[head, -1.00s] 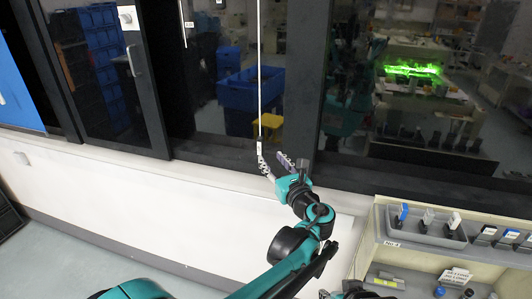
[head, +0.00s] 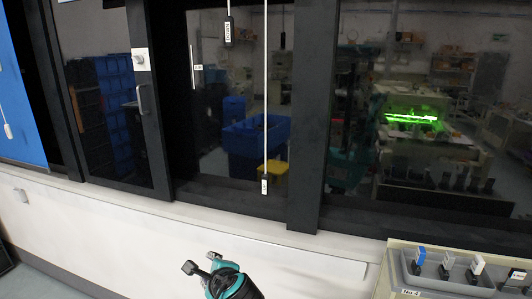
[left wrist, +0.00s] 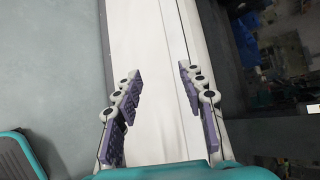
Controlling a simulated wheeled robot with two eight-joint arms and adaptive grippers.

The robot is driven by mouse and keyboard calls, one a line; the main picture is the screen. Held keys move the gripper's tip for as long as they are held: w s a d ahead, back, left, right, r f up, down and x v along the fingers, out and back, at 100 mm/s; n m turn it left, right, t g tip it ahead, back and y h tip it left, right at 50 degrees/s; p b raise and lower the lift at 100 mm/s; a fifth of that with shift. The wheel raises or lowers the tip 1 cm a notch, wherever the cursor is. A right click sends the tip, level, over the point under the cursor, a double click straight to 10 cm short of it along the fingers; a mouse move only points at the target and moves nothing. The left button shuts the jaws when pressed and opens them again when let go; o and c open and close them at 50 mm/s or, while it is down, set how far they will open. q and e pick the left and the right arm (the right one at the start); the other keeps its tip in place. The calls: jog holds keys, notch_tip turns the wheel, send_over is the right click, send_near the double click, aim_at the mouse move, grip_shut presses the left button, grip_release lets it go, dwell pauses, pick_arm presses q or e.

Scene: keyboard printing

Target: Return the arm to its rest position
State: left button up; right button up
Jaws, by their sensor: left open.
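My left arm's teal and black end (head: 228,280) shows low in the head view, below the window ledge. It is apart from the white pull cord (head: 266,95), whose tag (head: 265,185) hangs above it in front of the dark glass. In the left wrist view my left gripper (left wrist: 160,72) is open, with its two purple-padded fingers apart and nothing between them. A pale wall strip and grey floor lie beyond the fingers. My right gripper is not in view.
A grey tray (head: 407,268) with several small upright items stands on a shelf at the lower right. A white wall (head: 120,235) runs below the dark glass panels. Blue bins (head: 255,137) and a yellow one (head: 272,172) show behind the glass.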

pick_arm(q)
jog(key=s+a+f+n+g+h+b, duration=0.3)
jog(key=s+f+n+h+b, duration=0.2)
jog(key=s+f+n, duration=1.3)
jog(key=shift+s+f+h+b, duration=0.3)
jog(key=shift+s+f+b, duration=0.1)
jog(key=shift+b, duration=0.6)
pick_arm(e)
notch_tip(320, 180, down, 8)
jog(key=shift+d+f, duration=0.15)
pick_arm(q)
jog(key=shift+a, duration=0.1)
